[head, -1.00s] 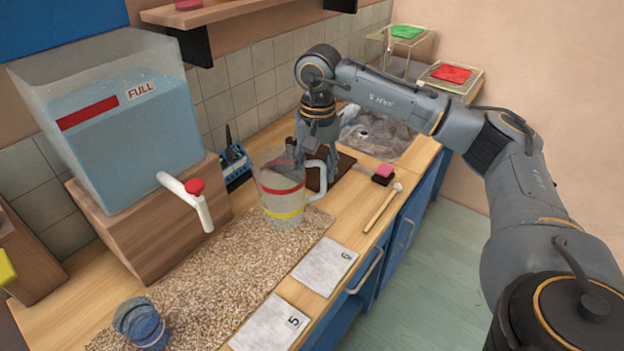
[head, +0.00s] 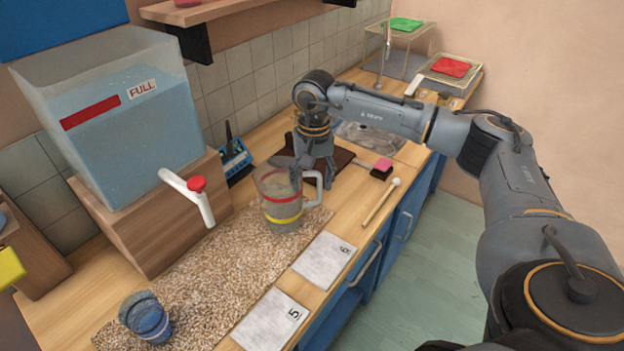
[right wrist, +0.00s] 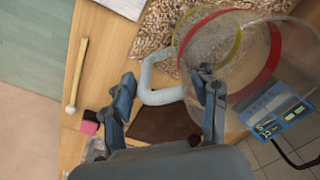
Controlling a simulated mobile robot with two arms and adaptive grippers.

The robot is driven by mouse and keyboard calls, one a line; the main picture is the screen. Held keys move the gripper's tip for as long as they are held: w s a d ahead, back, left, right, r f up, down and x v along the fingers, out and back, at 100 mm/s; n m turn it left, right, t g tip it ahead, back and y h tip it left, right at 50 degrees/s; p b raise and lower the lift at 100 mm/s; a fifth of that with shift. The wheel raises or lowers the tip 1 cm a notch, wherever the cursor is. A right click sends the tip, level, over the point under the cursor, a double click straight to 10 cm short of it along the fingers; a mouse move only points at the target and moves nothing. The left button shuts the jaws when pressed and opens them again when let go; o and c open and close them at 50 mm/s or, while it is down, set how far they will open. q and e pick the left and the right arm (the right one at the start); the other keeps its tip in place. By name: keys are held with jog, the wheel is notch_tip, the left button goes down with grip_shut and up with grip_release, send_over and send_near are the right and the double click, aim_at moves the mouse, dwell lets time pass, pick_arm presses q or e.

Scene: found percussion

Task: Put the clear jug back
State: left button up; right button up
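The clear jug (head: 282,207) has a red band, a yellow band and a white handle. It stands upright at the far end of the speckled mat (head: 215,268). My right gripper (head: 316,176) is at the jug's handle side, pointing down. In the right wrist view its fingers (right wrist: 166,86) are spread apart, with the white handle between them and a gap beside the left finger. The jug (right wrist: 225,50) also shows there. My left gripper is not in view.
A water tank (head: 135,125) with a red-topped tap stands on a wooden block at left. A blue cup (head: 146,318) is on the near mat. Cards 6 (head: 324,260) and 5 (head: 270,319), a beater (head: 381,203) and a pink-topped block (head: 382,168) lie rightward.

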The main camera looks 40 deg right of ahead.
jog(key=shift+r, duration=0.1)
jog(key=shift+r+p, duration=0.25)
jog(key=shift+p, duration=0.05)
notch_tip(320, 180, up, 10)
jog(key=b, duration=0.2)
jog(key=shift+d+r+b, duration=0.1)
jog(key=shift+r+b, duration=0.15)
jog(key=shift+b, duration=0.1)
jog(key=shift+r, duration=0.6)
jog(key=shift+s, duration=0.1)
